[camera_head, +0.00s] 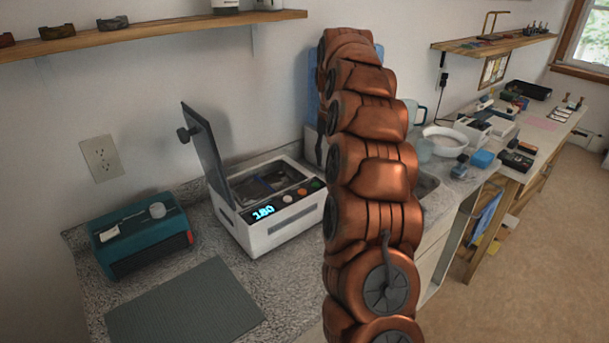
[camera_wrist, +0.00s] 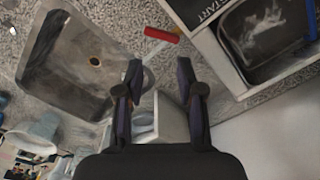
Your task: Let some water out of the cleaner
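The cleaner (camera_head: 282,222) is a white box with its dark lid (camera_head: 204,155) raised, and its display reads 180. In the wrist view the cleaner (camera_wrist: 207,42) is at the top right, with liquid visible in its dark tank (camera_wrist: 265,35). A red handle (camera_wrist: 162,35) on a thin pale stem lies just beyond my fingertips, beside the cleaner; how it joins the cleaner is unclear. My gripper (camera_wrist: 158,72) is open and empty, with the handle ahead of the gap between its fingers. In the head view my arm hides the gripper and handle.
A grey sink (camera_wrist: 75,65) with a drain hole lies left of the handle. A teal device (camera_head: 140,232) and a ribbed grey mat (camera_head: 185,303) are left of the cleaner. A white bowl (camera_head: 445,140) and small items stand beyond my arm. A shelf (camera_head: 150,32) hangs above.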

